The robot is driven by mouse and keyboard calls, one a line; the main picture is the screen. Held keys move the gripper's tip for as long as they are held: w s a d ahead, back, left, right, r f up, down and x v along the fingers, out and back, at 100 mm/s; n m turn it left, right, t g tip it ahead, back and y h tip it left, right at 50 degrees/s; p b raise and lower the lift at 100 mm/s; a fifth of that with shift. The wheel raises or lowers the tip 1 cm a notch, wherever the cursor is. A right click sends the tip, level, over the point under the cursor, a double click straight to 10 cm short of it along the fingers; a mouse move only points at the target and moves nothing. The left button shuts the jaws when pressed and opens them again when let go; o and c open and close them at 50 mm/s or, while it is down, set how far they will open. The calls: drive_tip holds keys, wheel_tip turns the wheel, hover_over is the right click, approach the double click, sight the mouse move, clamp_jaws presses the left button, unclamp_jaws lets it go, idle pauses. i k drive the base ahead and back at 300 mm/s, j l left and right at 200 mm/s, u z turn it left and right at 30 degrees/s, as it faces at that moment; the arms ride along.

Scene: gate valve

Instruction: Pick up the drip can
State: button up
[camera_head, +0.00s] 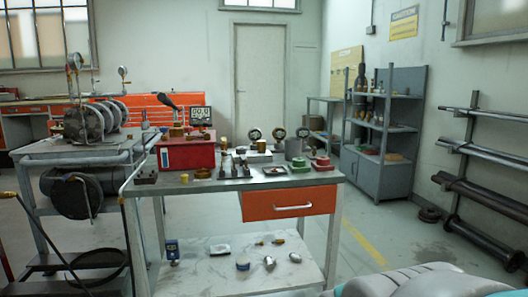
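A small grey, can-like cylinder (294,149) stands on the workbench (160,187) at the back right of the top, behind the small dark tray and left of a red round part. It may be the drip can, but it is too small in the head view to be sure. Gauges stand close around it. My gripper is not in view. A pale grey rounded part at the bottom right is part of my own body.
A red box (186,155), small brass parts and a dark tray (275,170) crowd the bench top. An orange drawer (290,203) hangs below. A grey shelf (390,130) and pipe rack are right. Floor between is clear.

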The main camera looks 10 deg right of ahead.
sight(293, 145)
drive_tip(key=i+l, duration=1.05)
drive_tip(key=l, duration=0.15)
drive_tip(key=u, duration=0.05)
